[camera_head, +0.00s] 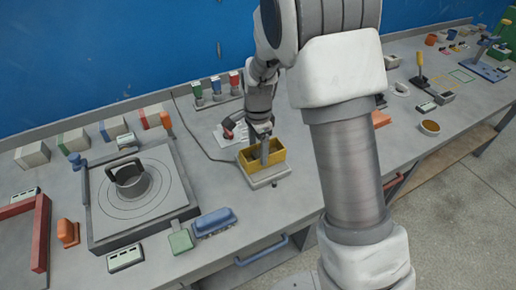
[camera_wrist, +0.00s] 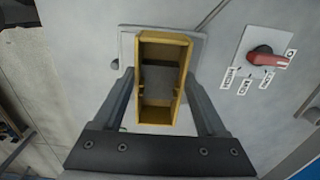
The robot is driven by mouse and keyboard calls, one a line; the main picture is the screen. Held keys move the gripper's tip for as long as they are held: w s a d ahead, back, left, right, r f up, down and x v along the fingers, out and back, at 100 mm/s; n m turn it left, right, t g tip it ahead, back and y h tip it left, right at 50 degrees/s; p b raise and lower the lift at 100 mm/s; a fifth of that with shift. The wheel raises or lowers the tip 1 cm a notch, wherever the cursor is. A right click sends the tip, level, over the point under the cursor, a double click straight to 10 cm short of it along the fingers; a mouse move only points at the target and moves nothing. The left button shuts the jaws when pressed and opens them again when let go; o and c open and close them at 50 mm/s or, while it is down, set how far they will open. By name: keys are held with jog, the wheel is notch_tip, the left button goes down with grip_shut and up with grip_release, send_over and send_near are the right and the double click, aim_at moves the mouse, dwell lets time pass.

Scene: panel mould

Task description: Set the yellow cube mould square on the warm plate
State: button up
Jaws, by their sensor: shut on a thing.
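The yellow mould (camera_head: 277,157), an open box with a partition and grey inside, is over the pale grey warm plate (camera_head: 270,181). My gripper (camera_head: 265,150) is shut on the mould from above. In the wrist view, my gripper's fingers (camera_wrist: 160,95) flank the yellow mould (camera_wrist: 154,116) on its left and right sides. The warm plate (camera_wrist: 127,50) shows around the mould, whose edges look roughly in line with the plate's. I cannot tell whether the mould's underside touches the plate.
A red knob on a white label panel (camera_wrist: 262,60) sits beside the plate. To the left is a grey ringed platform (camera_head: 105,215) with a cylinder on it. A blue object (camera_head: 214,222) lies near the bench's front edge.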

jog(key=shift+f, duration=0.2)
jog(key=o, duration=1.5)
jog(key=shift+r, duration=0.1)
jog(key=shift+r, duration=0.1)
jog(key=s+d+r+n+t, duration=0.1)
jog(key=s+d+r, duration=0.1)
jog(key=r, duration=0.7)
jog(key=s+d+r+n, duration=0.1)
jog(key=s+r+n, duration=0.15)
jog(key=r, duration=0.65)
jog(key=s+d+r+n+t, duration=0.1)
jog(key=s+d+r+n, duration=0.1)
jog(key=s, duration=0.4)
jog(key=s+d+r+n+t, duration=0.1)
jog(key=s+d+n+t, duration=0.1)
jog(key=s+n, duration=0.2)
jog(key=s+d+r+n+t, duration=0.1)
jog(key=s+n, duration=0.3)
jog(key=s, duration=0.5)
jog(key=shift+d+r+t+p, duration=0.3)
jog(key=shift+d+r+p, duration=0.1)
jog(key=shift+d+r, duration=0.45)
